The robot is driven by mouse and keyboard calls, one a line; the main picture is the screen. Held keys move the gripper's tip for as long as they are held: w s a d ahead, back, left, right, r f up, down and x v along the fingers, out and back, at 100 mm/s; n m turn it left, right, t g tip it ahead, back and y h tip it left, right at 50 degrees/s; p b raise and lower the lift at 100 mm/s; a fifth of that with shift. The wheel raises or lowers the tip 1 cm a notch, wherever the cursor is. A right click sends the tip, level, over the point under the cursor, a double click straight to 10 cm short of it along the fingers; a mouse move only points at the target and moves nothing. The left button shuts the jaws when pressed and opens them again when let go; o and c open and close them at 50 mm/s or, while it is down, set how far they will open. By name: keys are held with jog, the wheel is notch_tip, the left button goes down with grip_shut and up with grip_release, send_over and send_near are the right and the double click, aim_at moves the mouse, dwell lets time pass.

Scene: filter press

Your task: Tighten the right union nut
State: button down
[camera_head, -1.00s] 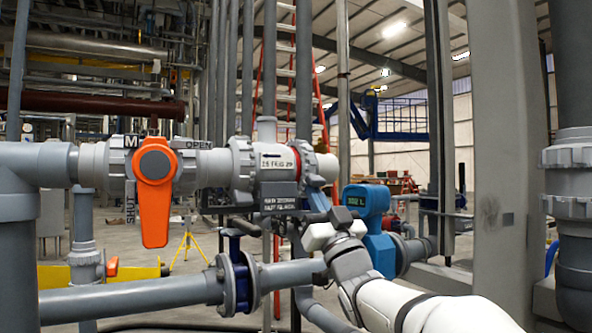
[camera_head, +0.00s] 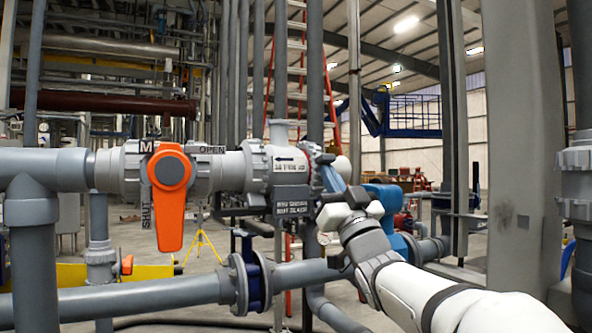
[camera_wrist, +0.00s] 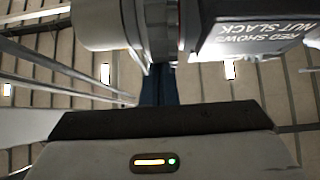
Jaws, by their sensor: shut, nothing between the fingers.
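The right union nut (camera_head: 314,160) is a grey collar on the right end of the grey valve body (camera_head: 285,170). A thin red band shows at the nut's left edge. My gripper (camera_head: 328,176) is shut and empty. Its blue fingers are at the nut's lower right in the head view and below it in the wrist view (camera_wrist: 158,85). Contact cannot be told.
An orange-handled valve (camera_head: 170,195) sits left on the same pipe run. A blue instrument (camera_head: 388,205) stands behind my wrist. A lower grey pipe with a blue flanged valve (camera_head: 250,282) runs beneath. A grey column (camera_head: 515,150) stands to the right.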

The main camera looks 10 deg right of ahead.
aim_at(327, 156)
jog(key=shift+a+r+p, duration=0.15)
jog(key=shift+r+p, duration=0.2)
jog(key=shift+r, duration=0.75)
jog(key=shift+w+a+r+p, duration=0.2)
jog(key=shift+r+p, duration=0.15)
jog(key=shift+r, duration=0.3)
jog(key=shift+w+a+r+p, duration=0.15)
jog(key=shift+r+p, duration=0.15)
jog(key=shift+r, duration=0.3)
jog(key=shift+s+r+p, duration=0.25)
jog(key=shift+r+p, duration=0.2)
jog(key=shift+r, duration=0.65)
jog(key=s+f+b, duration=0.1)
jog(key=f+b, duration=0.4)
jog(key=s+d+f+b, duration=0.1)
jog(key=f+b, duration=0.1)
jog(key=b, duration=0.1)
jog(key=shift+s+f, duration=0.15)
jog(key=shift+s, duration=0.15)
jog(key=shift+s+f+b, duration=0.4)
jog(key=shift+d, duration=0.1)
jog(key=shift+h, duration=0.3)
